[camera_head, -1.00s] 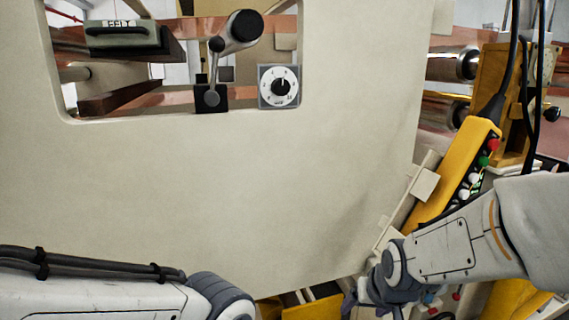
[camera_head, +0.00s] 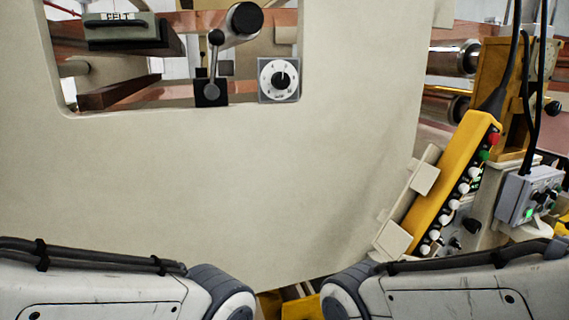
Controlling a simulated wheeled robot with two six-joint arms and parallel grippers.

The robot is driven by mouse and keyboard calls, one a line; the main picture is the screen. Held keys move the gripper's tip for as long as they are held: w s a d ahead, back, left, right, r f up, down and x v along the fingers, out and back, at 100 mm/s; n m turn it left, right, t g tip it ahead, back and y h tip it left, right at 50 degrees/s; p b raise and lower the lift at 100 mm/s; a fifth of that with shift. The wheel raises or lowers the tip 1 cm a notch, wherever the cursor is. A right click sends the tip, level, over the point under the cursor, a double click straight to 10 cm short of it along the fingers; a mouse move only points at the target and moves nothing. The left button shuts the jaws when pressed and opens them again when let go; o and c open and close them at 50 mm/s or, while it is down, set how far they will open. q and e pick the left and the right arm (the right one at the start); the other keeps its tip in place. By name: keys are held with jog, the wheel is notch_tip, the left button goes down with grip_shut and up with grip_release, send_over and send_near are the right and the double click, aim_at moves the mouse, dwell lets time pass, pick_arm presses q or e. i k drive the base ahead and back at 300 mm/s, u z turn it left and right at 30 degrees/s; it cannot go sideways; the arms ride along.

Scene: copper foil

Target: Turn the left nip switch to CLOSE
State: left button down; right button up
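No label reading "left nip" or "CLOSE" is legible, so I cannot tell which control is the left nip switch. A yellow control pendant (camera_head: 452,178) at right carries a red button, a green button and several white-topped knobs. A grey control box (camera_head: 529,197) at far right has dark knobs and a lit green button. A black knob (camera_head: 472,225) sits on a pale panel below the pendant. A round white dial (camera_head: 279,80) and a black-handled lever (camera_head: 213,68) are in the machine's window. My two arms show along the bottom edge; both grippers are out of frame.
A large cream machine panel (camera_head: 240,190) fills the middle. A green-grey block marked FELT (camera_head: 122,32) sits in its window. Metal rollers (camera_head: 452,62) and hanging black cables (camera_head: 526,100) are at right. Yellow parts (camera_head: 310,305) show at bottom centre.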

aim_at(541, 198)
jog(key=z, duration=2.35)
jog(key=i, duration=4.2)
jog(key=u, duration=3.45)
